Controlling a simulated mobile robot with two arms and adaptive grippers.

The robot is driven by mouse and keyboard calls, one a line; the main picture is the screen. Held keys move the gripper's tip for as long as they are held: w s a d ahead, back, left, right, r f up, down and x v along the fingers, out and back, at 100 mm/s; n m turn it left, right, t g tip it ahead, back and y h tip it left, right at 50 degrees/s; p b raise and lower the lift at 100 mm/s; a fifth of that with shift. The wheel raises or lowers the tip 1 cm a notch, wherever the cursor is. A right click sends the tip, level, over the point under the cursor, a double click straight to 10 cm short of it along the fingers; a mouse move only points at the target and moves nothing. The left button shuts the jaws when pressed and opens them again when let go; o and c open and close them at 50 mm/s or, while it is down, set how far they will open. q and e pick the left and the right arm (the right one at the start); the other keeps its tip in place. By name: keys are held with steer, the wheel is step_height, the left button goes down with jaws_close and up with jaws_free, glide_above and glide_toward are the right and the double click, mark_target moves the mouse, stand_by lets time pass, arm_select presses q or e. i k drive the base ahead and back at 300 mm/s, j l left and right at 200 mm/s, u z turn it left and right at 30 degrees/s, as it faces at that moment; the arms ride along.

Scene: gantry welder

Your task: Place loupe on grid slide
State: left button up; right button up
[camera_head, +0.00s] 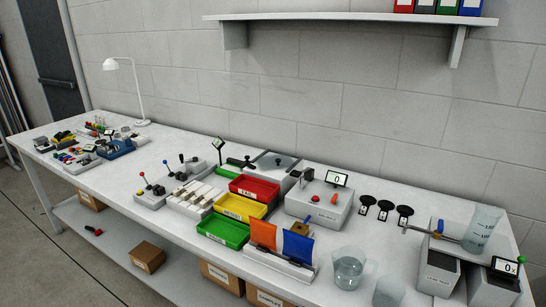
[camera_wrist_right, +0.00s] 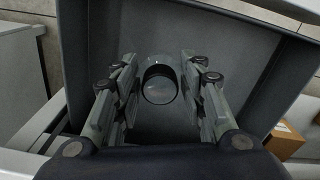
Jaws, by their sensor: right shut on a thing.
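In the right wrist view my right gripper (camera_wrist_right: 160,92) has its two fingers on either side of a short dark cylinder with a glassy round face, which looks like the loupe (camera_wrist_right: 159,84). The gripper is shut on it, and the round face points towards the camera. My right gripper does not show in the head view, and my left gripper is in neither view. I cannot make out the grid slide for certain in either view.
The long white bench (camera_head: 110,184) is crowded with red (camera_head: 255,188), yellow (camera_head: 240,207) and green trays (camera_head: 223,231), a clear jug (camera_head: 349,269) and a beaker (camera_head: 482,228). A dark grey panel (camera_wrist_right: 235,50) lies behind my right gripper, with a cardboard box (camera_wrist_right: 285,141) beside it.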

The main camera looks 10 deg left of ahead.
mark_target(275, 158)
steer(key=i+j, duration=0.1)
steer(key=j, duration=0.4)
steer(key=i+j, duration=0.15)
steer(key=j, duration=0.4)
steer(key=i+j, duration=0.1)
steer(key=j, duration=0.4)
steer(key=i+j, duration=0.1)
steer(key=j, duration=0.4)
